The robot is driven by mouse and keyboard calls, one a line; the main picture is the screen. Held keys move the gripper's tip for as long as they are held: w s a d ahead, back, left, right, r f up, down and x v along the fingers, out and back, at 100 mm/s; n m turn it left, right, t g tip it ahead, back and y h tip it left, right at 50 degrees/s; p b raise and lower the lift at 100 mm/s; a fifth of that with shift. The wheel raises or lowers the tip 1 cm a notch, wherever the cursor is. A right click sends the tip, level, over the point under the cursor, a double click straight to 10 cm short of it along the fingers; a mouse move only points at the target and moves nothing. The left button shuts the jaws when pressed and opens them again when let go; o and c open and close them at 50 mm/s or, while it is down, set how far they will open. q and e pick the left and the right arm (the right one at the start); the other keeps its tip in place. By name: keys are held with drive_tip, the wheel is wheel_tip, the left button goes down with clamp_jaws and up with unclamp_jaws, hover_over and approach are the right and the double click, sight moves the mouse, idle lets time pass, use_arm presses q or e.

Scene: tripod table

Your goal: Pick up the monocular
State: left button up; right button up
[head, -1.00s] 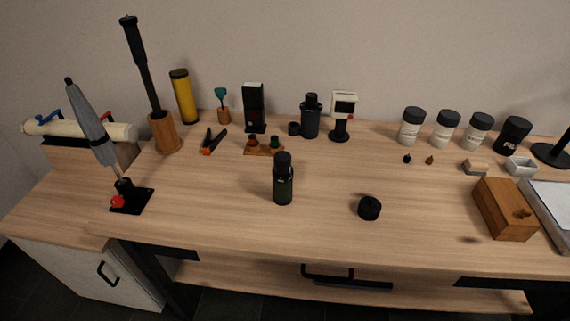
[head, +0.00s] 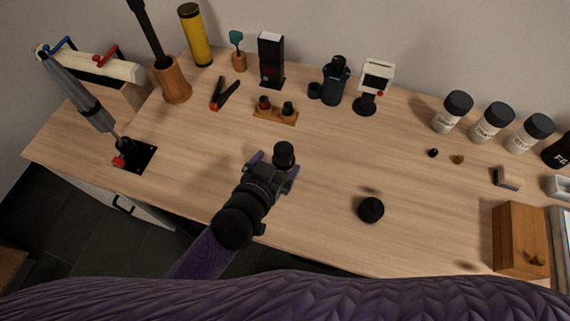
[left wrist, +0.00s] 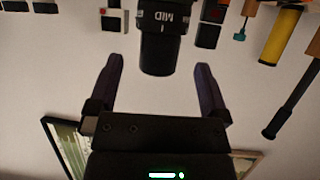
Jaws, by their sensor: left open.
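The monocular, a black upright cylinder, stands on the wooden table; its top (head: 284,153) shows just past my left gripper (head: 275,168) in the head view. In the left wrist view the monocular (left wrist: 160,45) appears upside down with "MID" lettering on its ring. There, my left gripper (left wrist: 157,72) is open, with one finger on each side of the monocular's near end and gaps visible on both sides. The lower part of the monocular is hidden by the gripper in the head view. My right gripper is not in view.
A round black cap-like object (head: 371,210) lies to the right on the table (head: 330,180). A small wooden stand (head: 276,116) and a black device (head: 335,82) are behind. A wooden box (head: 520,240) is at the right. The table between is clear.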

sight(279, 160)
use_arm(q)
drive_tip(key=b+x, duration=0.1)
drive_tip(key=x, duration=0.3)
drive_tip(key=shift+w+d, duration=0.1)
clamp_jaws()
idle(1.2)
